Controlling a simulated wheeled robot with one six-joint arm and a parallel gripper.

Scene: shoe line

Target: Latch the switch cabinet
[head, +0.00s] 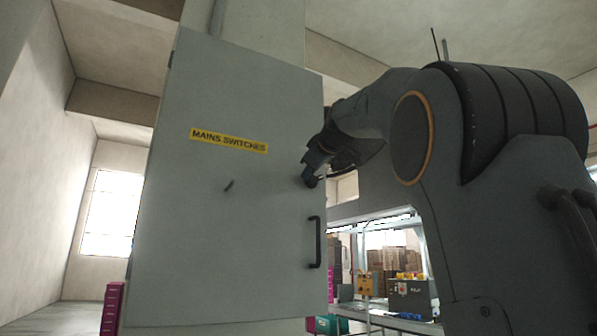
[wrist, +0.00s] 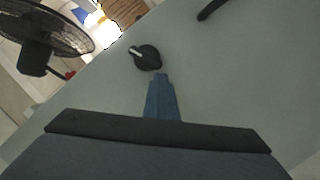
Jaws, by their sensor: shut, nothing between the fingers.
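The grey switch cabinet door (head: 235,235) fills the middle of the head view, with a yellow "MAINS SWITCHES" label (head: 228,141). A black pull handle (head: 315,242) is near its right edge and shows partly in the wrist view (wrist: 211,8). A round black latch knob (wrist: 146,58) sits on the door, its white mark pointing up and left in the wrist view. My gripper (wrist: 160,80) is shut and empty, its blue fingertips just below the knob in that view; contact is unclear. In the head view my gripper (head: 313,170) is at the door's right edge, above the handle.
A black fan (wrist: 45,35) stands beyond the door's edge. A shelf with boxes (head: 385,262) and a magenta crate stack (head: 111,308) are in the background.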

